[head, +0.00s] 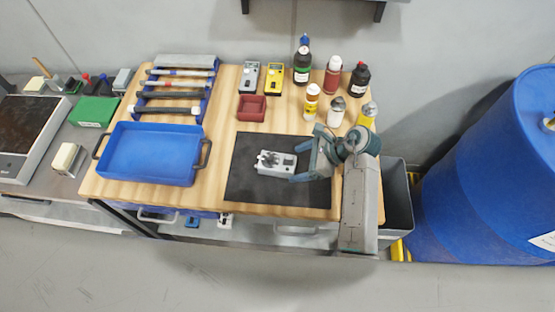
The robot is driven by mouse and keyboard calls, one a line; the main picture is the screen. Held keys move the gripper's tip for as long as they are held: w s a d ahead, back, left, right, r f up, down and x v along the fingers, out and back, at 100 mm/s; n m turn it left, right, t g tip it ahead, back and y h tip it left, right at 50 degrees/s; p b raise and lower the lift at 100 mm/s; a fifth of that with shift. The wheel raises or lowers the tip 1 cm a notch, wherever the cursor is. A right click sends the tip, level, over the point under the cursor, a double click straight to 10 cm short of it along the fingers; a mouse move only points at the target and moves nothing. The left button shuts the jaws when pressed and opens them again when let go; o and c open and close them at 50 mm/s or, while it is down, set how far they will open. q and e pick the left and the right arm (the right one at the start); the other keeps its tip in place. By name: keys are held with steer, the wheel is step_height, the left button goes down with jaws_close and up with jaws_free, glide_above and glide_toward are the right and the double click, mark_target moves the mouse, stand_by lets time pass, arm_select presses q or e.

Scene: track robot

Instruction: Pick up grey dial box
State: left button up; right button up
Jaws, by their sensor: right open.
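The grey dial box (283,165) lies on the black mat (245,185) on the wooden workbench. It is a small light grey box with a dark knob-like part at its upper left. My right gripper (296,166) is open at the right end of the box, its fingers pointing left. One finger is near the front right corner of the box. I cannot tell whether the fingers touch it. My left gripper is not in view.
A blue tray (150,152) stands left of the mat, with a hammer rack (180,90) behind. A red bin (251,108), a grey meter (249,77), a yellow meter (273,78) and several bottles (332,76) stand at the back. A blue barrel (480,180) is at right.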

steer(key=shift+x, duration=0.8)
steer(key=c, duration=1.2)
steer(key=shift+r, duration=0.1)
